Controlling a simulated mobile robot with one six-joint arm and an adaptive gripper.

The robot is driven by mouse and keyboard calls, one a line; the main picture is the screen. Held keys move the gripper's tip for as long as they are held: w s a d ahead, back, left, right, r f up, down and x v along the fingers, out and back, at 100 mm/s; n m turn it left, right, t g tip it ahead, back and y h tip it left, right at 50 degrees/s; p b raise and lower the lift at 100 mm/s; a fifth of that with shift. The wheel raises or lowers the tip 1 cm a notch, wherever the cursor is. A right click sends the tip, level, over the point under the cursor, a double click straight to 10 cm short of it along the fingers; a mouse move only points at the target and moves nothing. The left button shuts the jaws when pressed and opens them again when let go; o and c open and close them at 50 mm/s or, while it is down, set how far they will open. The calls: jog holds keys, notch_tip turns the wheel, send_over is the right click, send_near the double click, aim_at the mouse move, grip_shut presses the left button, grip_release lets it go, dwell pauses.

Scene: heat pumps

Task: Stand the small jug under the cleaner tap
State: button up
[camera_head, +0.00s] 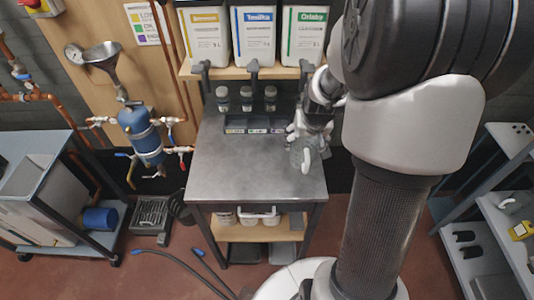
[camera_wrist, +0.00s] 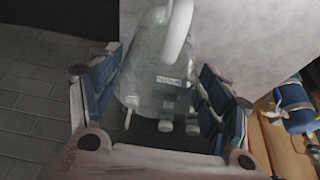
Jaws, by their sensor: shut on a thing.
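A small translucent grey jug (camera_head: 301,156) with a white handle is at the right side of the metal bench (camera_head: 232,168). In the wrist view the jug (camera_wrist: 150,72) sits between the blue-padded fingers, its handle at the top. My gripper (camera_head: 308,140) is shut on it. I cannot tell whether the jug's base touches the bench. Three white canisters stand on the shelf above, with yellow (camera_head: 204,35), blue (camera_head: 253,33) and green (camera_head: 304,33) labels. Dark taps (camera_head: 201,70), (camera_head: 253,68), (camera_head: 306,67) hang at the shelf front. The labels are too small to tell which is cleaner.
The bench's middle and left are clear. A blue vessel with pipes (camera_head: 142,135) is on the left wall. A shelf unit (camera_head: 490,225) stands at the right.

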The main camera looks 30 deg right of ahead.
jog(key=w+d+f+b, duration=0.1)
jog(key=w+d+f, duration=0.2)
jog(key=w, duration=0.3)
jog(key=w+d+f+b, duration=0.2)
jog(key=w+d+f, duration=0.1)
jog(key=w, duration=0.3)
jog(key=shift+f, duration=0.9)
jog(key=shift+w, duration=0.1)
jog(key=shift+f, duration=0.1)
jog(key=o, duration=1.4)
jog(key=shift+o, duration=0.2)
